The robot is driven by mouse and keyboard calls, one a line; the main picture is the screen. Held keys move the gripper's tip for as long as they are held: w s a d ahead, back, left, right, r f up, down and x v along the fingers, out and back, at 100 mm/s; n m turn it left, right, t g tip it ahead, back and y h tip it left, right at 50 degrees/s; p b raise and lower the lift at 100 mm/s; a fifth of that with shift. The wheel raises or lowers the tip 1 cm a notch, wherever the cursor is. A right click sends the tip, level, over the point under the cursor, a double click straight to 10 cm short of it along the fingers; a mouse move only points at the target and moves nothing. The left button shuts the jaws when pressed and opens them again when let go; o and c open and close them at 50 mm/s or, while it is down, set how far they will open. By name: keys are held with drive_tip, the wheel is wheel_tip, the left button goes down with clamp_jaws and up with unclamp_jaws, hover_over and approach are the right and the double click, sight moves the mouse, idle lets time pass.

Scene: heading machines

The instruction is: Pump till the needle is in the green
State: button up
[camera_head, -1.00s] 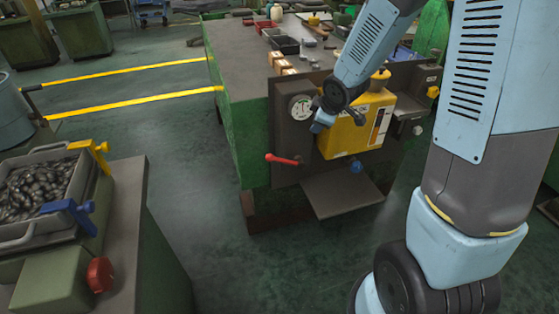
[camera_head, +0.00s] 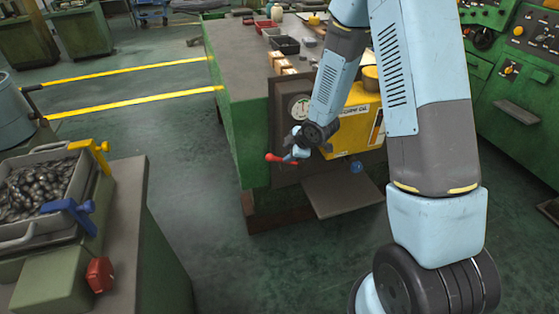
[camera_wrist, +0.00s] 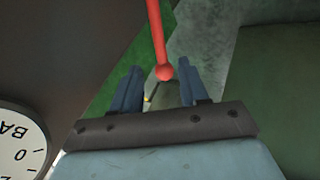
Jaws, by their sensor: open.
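A red pump lever (camera_head: 277,158) with a ball end sticks out from the front of the dark panel on the green machine. In the wrist view the lever (camera_wrist: 158,35) runs down from the top, its ball end lying between the two blue fingers of my open gripper (camera_wrist: 155,88). The fingers stand apart from the ball on both sides. In the head view my gripper (camera_head: 293,156) is at the lever, and my wrist hides part of it. The round white gauge (camera_head: 299,106) is just above; it also shows at the left of the wrist view (camera_wrist: 18,142). Its needle is too small to read.
A yellow oil tank (camera_head: 358,125) stands right of the gauge, partly behind my arm. A grey shelf (camera_head: 340,196) juts out below. A bin of dark parts (camera_head: 35,190) stands at the left. The floor between is clear.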

sight(280, 159)
drive_tip(key=x, duration=0.9)
drive_tip(key=shift+w+a+f, duration=0.15)
drive_tip(key=shift+w+f, duration=0.05)
drive_tip(key=shift+f, duration=0.1)
drive_tip(key=shift+c, duration=0.2)
clamp_jaws()
